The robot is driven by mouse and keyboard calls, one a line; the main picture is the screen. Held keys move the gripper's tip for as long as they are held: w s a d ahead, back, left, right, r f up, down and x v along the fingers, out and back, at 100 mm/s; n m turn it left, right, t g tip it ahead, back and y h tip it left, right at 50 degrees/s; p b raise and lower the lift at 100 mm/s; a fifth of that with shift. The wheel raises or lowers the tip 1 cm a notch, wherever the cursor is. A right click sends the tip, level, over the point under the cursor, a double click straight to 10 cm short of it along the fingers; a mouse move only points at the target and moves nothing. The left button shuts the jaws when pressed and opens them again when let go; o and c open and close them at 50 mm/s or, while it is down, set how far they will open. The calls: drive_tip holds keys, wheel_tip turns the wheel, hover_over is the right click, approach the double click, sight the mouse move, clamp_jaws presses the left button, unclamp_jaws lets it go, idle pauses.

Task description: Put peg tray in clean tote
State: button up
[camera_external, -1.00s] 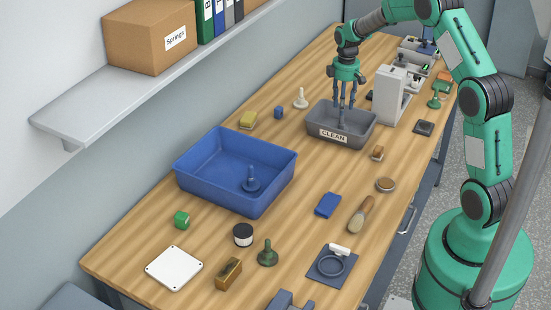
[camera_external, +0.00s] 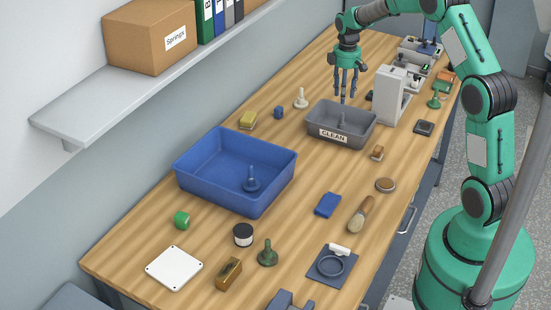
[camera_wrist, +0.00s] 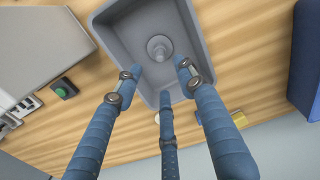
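The grey tote (camera_external: 357,137) labelled CLEAN stands on the bench near the far end. Inside it stands a grey peg on a round base (camera_external: 343,121), upright on the floor of the tote. In the wrist view this peg piece (camera_wrist: 159,48) is seen from above, within the tote walls (camera_wrist: 100,20). My gripper (camera_external: 346,94) is above the tote, its fingers spread and empty, apart from the peg. The three fingers (camera_wrist: 160,80) also show in the wrist view with nothing between them.
A blue bin (camera_external: 203,186) holds a blue peg piece (camera_external: 251,181). A white upright block (camera_external: 390,96) stands right of the tote. A white peg piece (camera_external: 300,99), a yellow sponge (camera_external: 247,119) and a blue cylinder (camera_external: 279,112) lie to its left.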

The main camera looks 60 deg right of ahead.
drive_tip(key=s+a+r+t, duration=0.1)
drive_tip(key=s+a+r, duration=0.2)
drive_tip(key=a+r, duration=0.55)
drive_tip(key=s+a+r+m+t, duration=0.1)
drive_tip(key=s+a+r, duration=0.2)
drive_tip(key=a+r, duration=0.55)
drive_tip(key=s+a+r+t, duration=0.1)
drive_tip(key=s+a+r, duration=0.2)
drive_tip(key=a+r, duration=0.55)
drive_tip(key=s+a+m+t, duration=0.2)
drive_tip(key=s+a, duration=1.7)
drive_tip(key=s, duration=0.3)
drive_tip(key=shift+a+f+t, duration=0.25)
drive_tip(key=shift+f+t, duration=0.05)
drive_tip(key=shift+f, duration=0.1)
drive_tip(key=shift+s, duration=0.1)
drive_tip(key=shift+f, duration=0.15)
